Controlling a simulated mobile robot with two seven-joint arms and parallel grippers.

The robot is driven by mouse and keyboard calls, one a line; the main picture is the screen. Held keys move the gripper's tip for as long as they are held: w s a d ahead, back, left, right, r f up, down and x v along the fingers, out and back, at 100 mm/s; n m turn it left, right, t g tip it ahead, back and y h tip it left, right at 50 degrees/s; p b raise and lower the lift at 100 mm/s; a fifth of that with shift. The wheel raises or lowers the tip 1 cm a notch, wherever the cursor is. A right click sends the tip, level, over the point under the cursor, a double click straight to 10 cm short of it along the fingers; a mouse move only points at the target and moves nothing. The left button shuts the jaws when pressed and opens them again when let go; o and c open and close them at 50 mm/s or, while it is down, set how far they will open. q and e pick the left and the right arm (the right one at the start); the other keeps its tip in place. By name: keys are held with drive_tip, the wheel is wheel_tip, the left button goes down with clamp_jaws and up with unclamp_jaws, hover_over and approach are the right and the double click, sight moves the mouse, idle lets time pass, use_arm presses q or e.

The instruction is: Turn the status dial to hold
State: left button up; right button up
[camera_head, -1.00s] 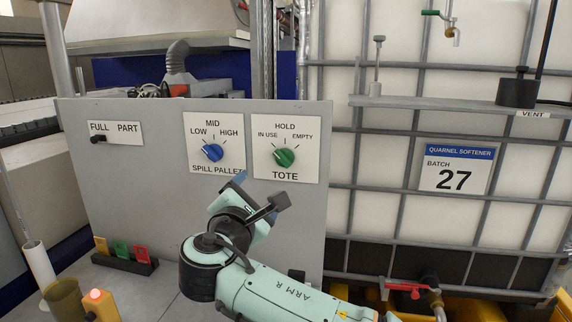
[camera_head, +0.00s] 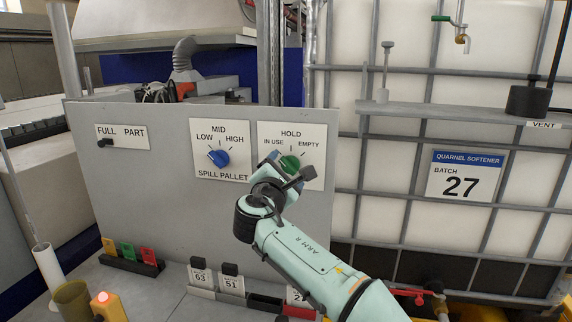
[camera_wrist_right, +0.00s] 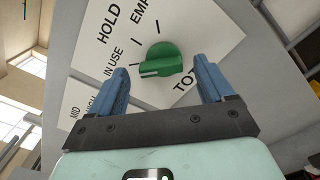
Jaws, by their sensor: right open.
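The green dial (camera_head: 290,162) labelled TOTE sits on a white plate (camera_head: 318,140) on the grey panel, with IN USE, HOLD and EMPTY marks. In the right wrist view the dial (camera_wrist_right: 160,59) shows its white pointer line toward the IN USE side. My right gripper (camera_head: 281,166) is in front of this plate and hides its lower part in the head view. My left gripper is not in view.
A blue SPILL PALLET dial (camera_head: 219,158) is close on the left, and a black FULL/PART switch (camera_head: 106,143) is farther left. A caged white tank (camera_head: 400,145) stands at the right. Numbered cards (camera_head: 231,283) and coloured tags (camera_head: 128,250) stand below the panel.

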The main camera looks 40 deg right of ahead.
drive_tip(key=shift+w+d, duration=0.35)
drive_tip(key=shift+d, duration=0.1)
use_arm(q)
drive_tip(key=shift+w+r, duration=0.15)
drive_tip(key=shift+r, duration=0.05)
use_arm(e)
drive_tip(key=c, duration=1)
drive_tip(key=shift+c, duration=0.2)
